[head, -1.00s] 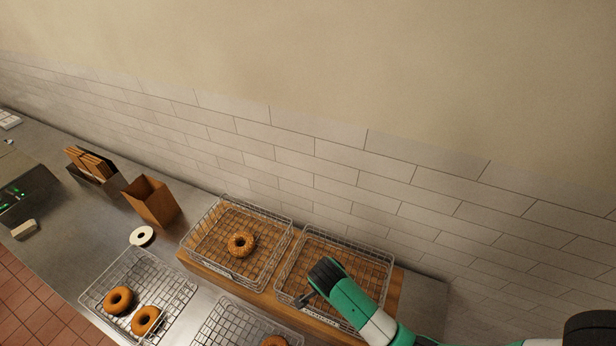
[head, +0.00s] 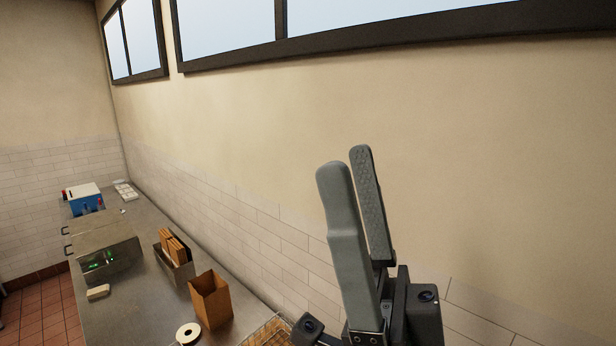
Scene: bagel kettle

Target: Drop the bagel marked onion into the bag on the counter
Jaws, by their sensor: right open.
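The open brown paper bag (head: 211,302) stands upright on the steel counter (head: 135,290), in the lower left of the head view. My right gripper (head: 348,165) is raised in front of the wall, close to the camera, fingers pointing up. Its two grey fingers are apart and nothing shows between them. It is right of the bag and well above the counter. One wire basket (head: 268,334) shows only a corner at the bottom edge. No bagel is visible now, so I cannot see the onion one. My left gripper is out of view.
A holder with folded brown bags (head: 174,250) stands behind the paper bag. A white roll (head: 188,334) lies in front of it. A steel box with green lights (head: 105,250) and a blue-and-white device (head: 84,198) stand farther left. The tiled wall borders the counter.

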